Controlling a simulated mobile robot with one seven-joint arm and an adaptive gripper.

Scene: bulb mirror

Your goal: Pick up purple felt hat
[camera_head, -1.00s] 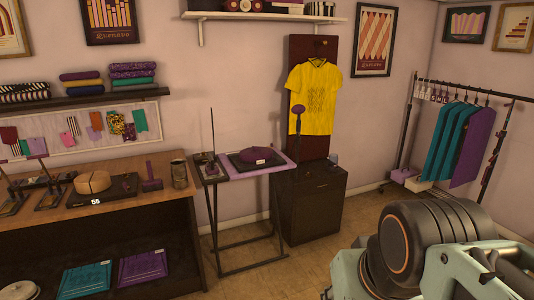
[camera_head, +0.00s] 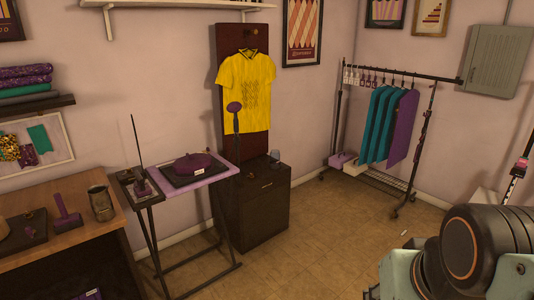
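A small white tag shows on the hat's front. Part of my own arm shows at the lower right, well apart from the hat. My gripper's fingers are not visible.
A dark cabinet (camera_head: 262,208) stands right of the folding stand, with a yellow shirt (camera_head: 246,82) hanging on a panel above. A wooden counter (camera_head: 85,232) with a metal mug (camera_head: 101,203) is at left. A clothes rack (camera_head: 390,130) stands at the back right. The middle floor is clear.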

